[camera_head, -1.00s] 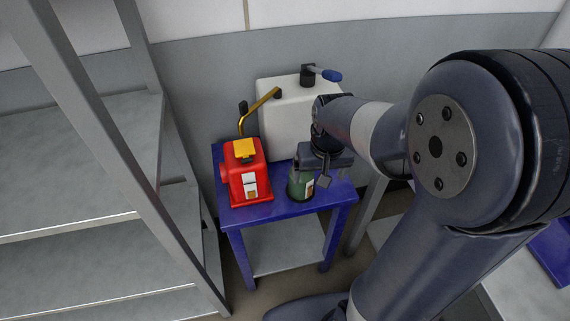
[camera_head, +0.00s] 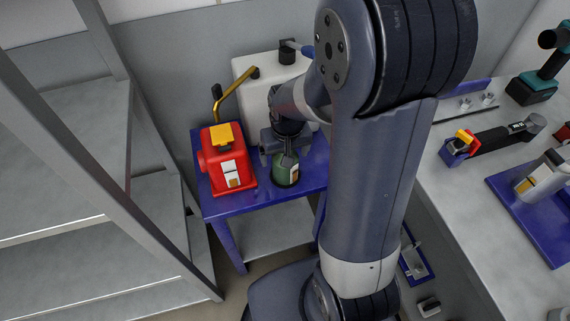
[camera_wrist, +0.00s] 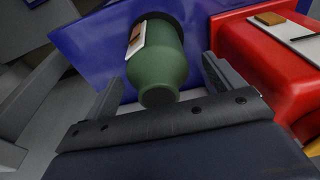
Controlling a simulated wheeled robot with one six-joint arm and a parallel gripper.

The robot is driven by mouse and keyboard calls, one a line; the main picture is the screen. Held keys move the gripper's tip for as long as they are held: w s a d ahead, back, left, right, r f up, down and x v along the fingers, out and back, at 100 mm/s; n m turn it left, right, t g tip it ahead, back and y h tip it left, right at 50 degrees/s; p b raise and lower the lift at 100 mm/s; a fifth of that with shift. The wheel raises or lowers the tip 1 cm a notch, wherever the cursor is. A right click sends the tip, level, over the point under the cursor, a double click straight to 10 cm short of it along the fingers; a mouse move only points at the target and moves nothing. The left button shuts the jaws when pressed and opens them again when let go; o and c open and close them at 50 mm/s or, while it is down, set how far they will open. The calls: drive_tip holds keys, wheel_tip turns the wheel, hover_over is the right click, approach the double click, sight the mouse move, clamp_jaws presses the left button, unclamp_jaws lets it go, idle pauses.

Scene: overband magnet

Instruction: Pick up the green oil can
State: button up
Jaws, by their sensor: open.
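The green oil can (camera_head: 285,172) stands upright on the blue table, with a pale label on its side. My gripper (camera_head: 284,158) is at the can's upper part and hides its top in the head view. In the wrist view the green can (camera_wrist: 157,66) lies between the two spread fingers of my gripper (camera_wrist: 162,74). A gap shows on each side, wider on the right. The jaws are open and hold nothing.
A metal shelf (camera_head: 75,130) stands left. A grey workbench (camera_head: 470,220) with tools is right.

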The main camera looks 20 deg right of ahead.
drive_tip(key=f, duration=0.3)
drive_tip(key=shift+w+d+f, duration=0.1)
drive_tip(key=shift+w+d, duration=0.05)
drive_tip(key=shift+w, duration=0.15)
drive_tip(key=c, duration=1.3)
drive_tip(key=shift+r, duration=0.2)
